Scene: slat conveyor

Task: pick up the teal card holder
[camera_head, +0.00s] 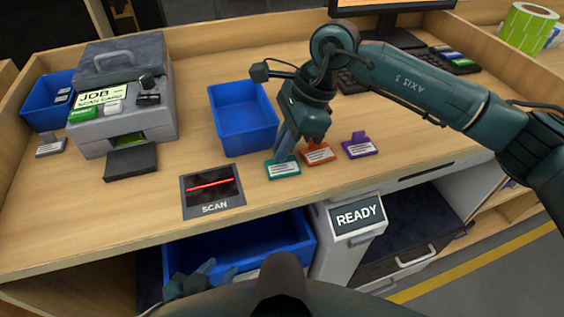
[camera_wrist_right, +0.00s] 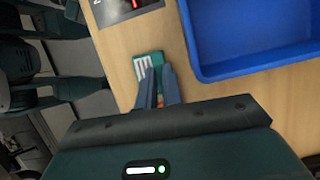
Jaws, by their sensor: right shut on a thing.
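The teal card holder (camera_head: 283,170) is on the wooden desk near its front edge, leftmost of the card holders in a row, with a white label on its front. My right gripper (camera_head: 284,152) reaches down onto it from above, with its fingers shut on the holder's upper part. In the right wrist view, the holder (camera_wrist_right: 144,62) shows just beyond the fingertips (camera_wrist_right: 158,82), which hide part of it. I cannot tell whether it is lifted off the desk. My left gripper (camera_head: 205,278) is low at the bottom, by the lower blue bin; its fingers are unclear.
An orange card holder (camera_head: 318,155) stands close to the right of the teal one, then a purple one (camera_head: 360,148). A blue bin (camera_head: 243,118) is behind to the left. A scan pad (camera_head: 212,192) lies to the left. A READY display (camera_head: 357,217) sits below the desk edge.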

